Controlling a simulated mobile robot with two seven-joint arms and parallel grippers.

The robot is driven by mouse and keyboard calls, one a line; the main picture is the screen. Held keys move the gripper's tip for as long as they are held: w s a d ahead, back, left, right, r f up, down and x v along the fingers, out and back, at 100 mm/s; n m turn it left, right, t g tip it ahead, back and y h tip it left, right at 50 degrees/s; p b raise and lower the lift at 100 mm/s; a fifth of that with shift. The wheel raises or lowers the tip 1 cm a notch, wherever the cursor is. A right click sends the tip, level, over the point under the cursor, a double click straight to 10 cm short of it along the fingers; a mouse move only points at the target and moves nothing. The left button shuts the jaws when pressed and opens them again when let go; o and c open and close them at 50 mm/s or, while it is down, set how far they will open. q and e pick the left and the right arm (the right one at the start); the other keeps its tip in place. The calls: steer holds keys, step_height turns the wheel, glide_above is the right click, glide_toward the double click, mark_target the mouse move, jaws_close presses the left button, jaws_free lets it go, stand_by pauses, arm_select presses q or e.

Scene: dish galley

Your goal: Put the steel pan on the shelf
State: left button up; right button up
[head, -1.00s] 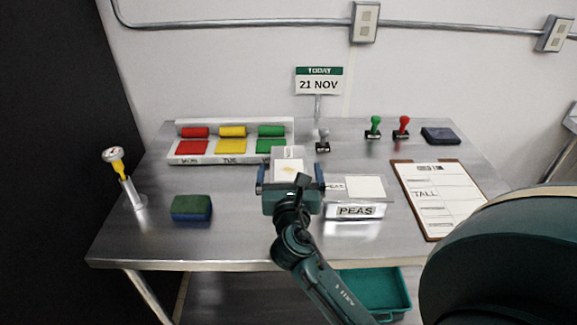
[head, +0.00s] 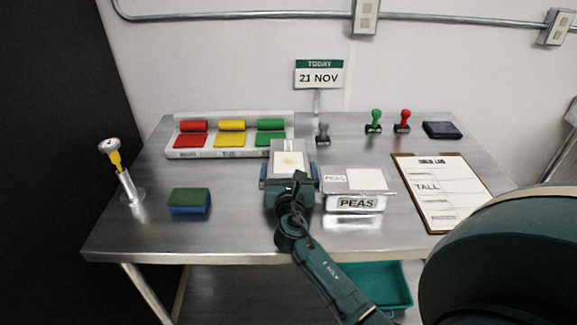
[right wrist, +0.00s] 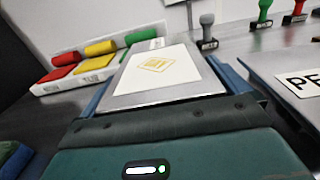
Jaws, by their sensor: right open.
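A steel pan with a pale lid or top and a white card with a yellowish mark (head: 287,158) sits on the steel table. It also shows large in the right wrist view (right wrist: 160,85). My right gripper (head: 289,173) is open, with its blue fingers on either side of this pan. Whether the fingers touch its sides I cannot tell. The gripper body hides the pan's near end. A second steel pan (head: 378,188), labelled PEAS on its front, stands just right of the gripper. My left gripper is not in view.
A tray with red, yellow and green blocks (head: 180,155) lies behind. Stamps (head: 374,120), an ink pad (head: 441,130) and a date sign (head: 319,75) are at the back. A sponge (head: 189,201), a thermometer (head: 115,160) and a clipboard (head: 472,212) flank. A teal bin (head: 385,287) is below.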

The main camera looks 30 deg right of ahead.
steer(key=shift+w+d, duration=0.15)
steer(key=shift+w, duration=0.1)
steer(key=shift+c, duration=0.3)
steer(key=c, duration=1.4)
steer(key=shift+r, duration=0.2)
